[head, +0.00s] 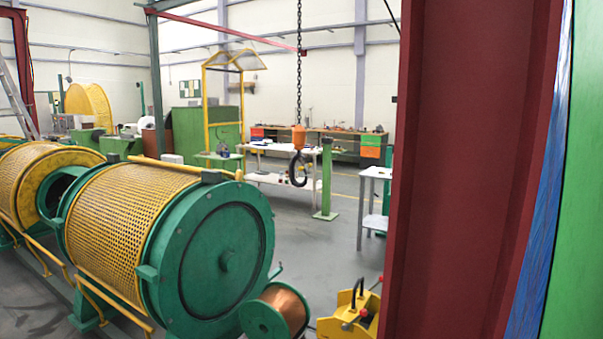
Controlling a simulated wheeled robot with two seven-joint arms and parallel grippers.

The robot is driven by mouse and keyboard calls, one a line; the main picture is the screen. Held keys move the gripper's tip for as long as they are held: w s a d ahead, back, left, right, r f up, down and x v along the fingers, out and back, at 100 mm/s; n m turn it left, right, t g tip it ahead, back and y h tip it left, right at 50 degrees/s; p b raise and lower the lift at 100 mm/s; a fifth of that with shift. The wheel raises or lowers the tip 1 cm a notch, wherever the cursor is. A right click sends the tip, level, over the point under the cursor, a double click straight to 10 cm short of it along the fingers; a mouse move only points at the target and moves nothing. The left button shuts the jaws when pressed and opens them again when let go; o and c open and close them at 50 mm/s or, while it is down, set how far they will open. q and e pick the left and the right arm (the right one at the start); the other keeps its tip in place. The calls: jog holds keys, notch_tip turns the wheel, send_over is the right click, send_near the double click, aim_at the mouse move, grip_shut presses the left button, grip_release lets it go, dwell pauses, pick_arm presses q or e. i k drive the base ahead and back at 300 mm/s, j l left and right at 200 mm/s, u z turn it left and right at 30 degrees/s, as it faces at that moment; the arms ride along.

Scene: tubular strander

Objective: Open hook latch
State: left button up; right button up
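A dark hook (298,168) with an orange block (298,138) above it hangs from a black chain (299,60) in the middle of the head view. The hook hangs clear of the floor, in front of a white table. Its latch is too small to tell open from shut. Neither of my grippers shows in the view.
A green and yellow strander drum (222,258) fills the lower left. A copper wire spool (290,308) and a yellow device (350,318) stand low in front. A red column (465,170) blocks the right. Grey floor (325,245) is open beneath the hook.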

aim_at(305, 167)
jog(key=i+j, duration=0.4)
jog(key=j, duration=0.2)
jog(key=i+j, duration=0.45)
jog(key=j, duration=0.1)
